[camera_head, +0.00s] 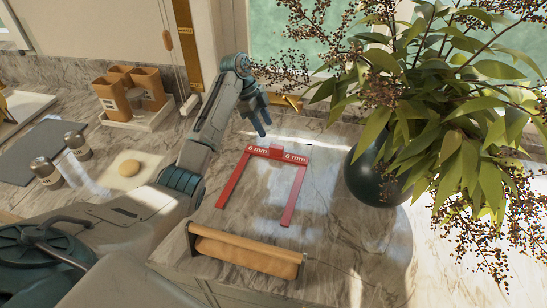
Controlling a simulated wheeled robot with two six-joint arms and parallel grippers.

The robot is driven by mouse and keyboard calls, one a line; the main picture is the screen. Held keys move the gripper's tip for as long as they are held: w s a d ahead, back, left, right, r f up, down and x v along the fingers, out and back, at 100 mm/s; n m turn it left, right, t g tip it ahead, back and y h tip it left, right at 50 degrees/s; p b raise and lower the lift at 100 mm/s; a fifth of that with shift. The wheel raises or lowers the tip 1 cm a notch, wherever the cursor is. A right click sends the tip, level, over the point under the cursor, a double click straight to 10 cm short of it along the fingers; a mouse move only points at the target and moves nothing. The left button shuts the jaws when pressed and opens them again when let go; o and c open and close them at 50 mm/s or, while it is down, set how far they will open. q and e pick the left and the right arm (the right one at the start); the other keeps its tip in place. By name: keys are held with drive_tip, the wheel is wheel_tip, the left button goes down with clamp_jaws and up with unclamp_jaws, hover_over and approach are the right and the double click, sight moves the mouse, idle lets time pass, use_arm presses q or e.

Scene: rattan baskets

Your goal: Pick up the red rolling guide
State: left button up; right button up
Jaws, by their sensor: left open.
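The red rolling guide (274,153) lies flat on the marble counter in the head view. It is a three-sided frame marked "6 mm" twice, with its two legs pointing toward the front. My left gripper (264,131) hangs just behind the guide's back bar, near its left part, with its fingers pointing down. It is open and empty, and appears apart from the guide. My right gripper is not in the picture.
A dark round vase (375,180) with a spreading leafy plant stands to the right. Shakers (77,145), a dough piece (129,168) and a tray of brown containers (148,122) are at left.

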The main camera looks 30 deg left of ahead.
sight(276, 146)
use_arm(q)
drive_tip(key=p+x, duration=0.1)
drive_tip(key=x, duration=0.3)
drive_tip(key=shift+s+d+f, duration=0.15)
drive_tip(key=shift+d+f, duration=0.1)
drive_tip(key=shift+d, duration=0.05)
drive_tip(key=shift+d+f+p, duration=0.15)
drive_tip(key=shift+f+p, duration=0.3)
drive_tip(key=shift+p, duration=0.25)
drive_tip(key=p+x, duration=0.2)
drive_tip(key=x, duration=0.1)
drive_tip(key=shift+w+d+f, duration=0.1)
drive_tip(key=shift+w+f, duration=0.15)
drive_tip(key=shift+w, duration=0.15)
drive_tip(key=shift+d+f, duration=0.2)
drive_tip(key=shift+f, duration=0.25)
drive_tip(key=c, duration=0.8)
